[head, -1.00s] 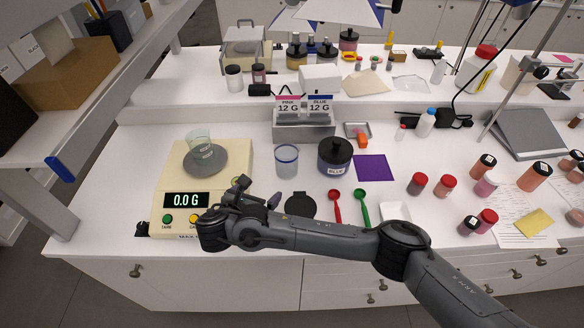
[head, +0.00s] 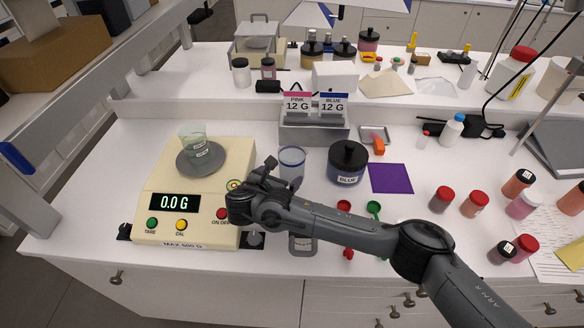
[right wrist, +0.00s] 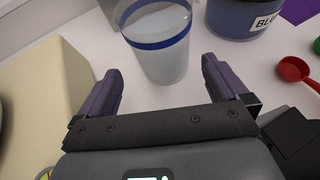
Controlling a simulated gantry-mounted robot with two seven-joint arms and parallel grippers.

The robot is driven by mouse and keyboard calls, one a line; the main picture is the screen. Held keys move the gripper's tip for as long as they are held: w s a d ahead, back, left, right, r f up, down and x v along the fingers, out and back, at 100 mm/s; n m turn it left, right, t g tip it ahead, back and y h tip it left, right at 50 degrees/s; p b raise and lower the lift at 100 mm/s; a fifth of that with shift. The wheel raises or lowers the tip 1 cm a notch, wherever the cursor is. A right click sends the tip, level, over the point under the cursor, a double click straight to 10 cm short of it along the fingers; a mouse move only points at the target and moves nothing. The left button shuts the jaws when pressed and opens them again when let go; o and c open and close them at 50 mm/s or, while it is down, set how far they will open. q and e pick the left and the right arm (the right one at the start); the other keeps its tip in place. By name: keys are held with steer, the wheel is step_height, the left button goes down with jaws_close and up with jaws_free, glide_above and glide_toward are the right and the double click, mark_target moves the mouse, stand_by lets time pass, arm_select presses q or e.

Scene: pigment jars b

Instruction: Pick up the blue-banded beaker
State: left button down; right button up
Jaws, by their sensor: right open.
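The blue-banded beaker (head: 291,163) stands upright on the white bench, between the scale and the blue jar. It is clear with a blue ring near its rim. In the right wrist view the beaker (right wrist: 162,50) is straight ahead, between the lines of the two fingers. My right gripper (head: 275,176) is open and empty, just in front of the beaker. Its purple fingertips (right wrist: 160,72) are at either side of the beaker's lower part, with a gap on both sides. My left gripper is not in view.
The scale (head: 157,232), reading 0.0 G, stands left with another clear beaker (head: 193,140) on its pan. A blue jar (head: 346,172) with a black lid is close right of the beaker. Behind is a grey card holder (head: 312,133). A purple sheet (head: 391,178) lies to the right.

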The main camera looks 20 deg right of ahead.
mark_target(286, 172)
steer(key=shift+b+x, duration=0.55)
steer(key=shift+x, duration=2.15)
steer(key=shift+d+r, duration=0.15)
steer(key=shift+r, duration=0.05)
steer(key=shift+c, duration=0.2)
steer(key=c, duration=1.1)
step_height(286, 172, up, 10)
steer(key=shift+r+p, duration=0.1)
steer(key=shift+p, duration=0.85)
